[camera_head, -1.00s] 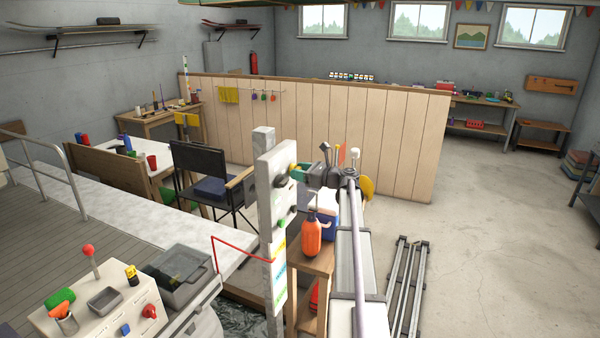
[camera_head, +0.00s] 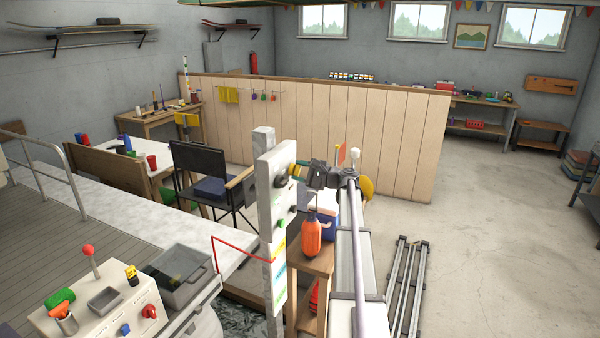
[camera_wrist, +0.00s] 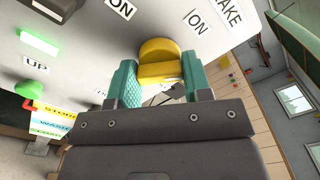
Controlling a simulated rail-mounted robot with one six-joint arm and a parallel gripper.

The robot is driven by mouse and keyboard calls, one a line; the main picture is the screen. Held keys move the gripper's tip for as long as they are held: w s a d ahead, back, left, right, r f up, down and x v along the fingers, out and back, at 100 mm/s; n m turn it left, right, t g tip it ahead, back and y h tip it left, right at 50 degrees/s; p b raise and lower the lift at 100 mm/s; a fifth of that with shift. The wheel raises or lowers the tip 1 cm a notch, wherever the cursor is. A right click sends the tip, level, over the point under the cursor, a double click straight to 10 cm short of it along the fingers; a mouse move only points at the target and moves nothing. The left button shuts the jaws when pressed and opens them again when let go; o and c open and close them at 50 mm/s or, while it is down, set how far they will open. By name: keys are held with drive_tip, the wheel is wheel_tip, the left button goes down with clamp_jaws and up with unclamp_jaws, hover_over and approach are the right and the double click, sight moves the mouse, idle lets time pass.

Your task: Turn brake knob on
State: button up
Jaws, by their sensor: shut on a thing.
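A yellow knob (camera_wrist: 160,52) stands out from a white control panel (camera_wrist: 90,45) and shows between my fingers in the wrist view. My gripper (camera_wrist: 162,80) has its two teal fingers shut on the knob, one on each side. Labels reading "ON" (camera_wrist: 121,8) and a partly cut-off "AKE" (camera_wrist: 229,15) lie on the panel near the knob. In the head view the white panel (camera_head: 267,185) stands upright on a grey post, and my gripper (camera_head: 296,170) reaches its right-hand face near the top. The knob is hard to make out there.
A lit green bar (camera_wrist: 39,42) and a green button (camera_wrist: 30,89) are also on the panel. An orange bottle (camera_head: 312,236) stands on a wooden stand below my arm. A red line (camera_head: 232,243) runs beside the post. Open floor lies at right.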

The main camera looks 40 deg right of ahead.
drive_tip(key=n, duration=0.7)
idle(0.5)
drive_tip(key=o, duration=0.9)
drive_tip(key=v, duration=1.1)
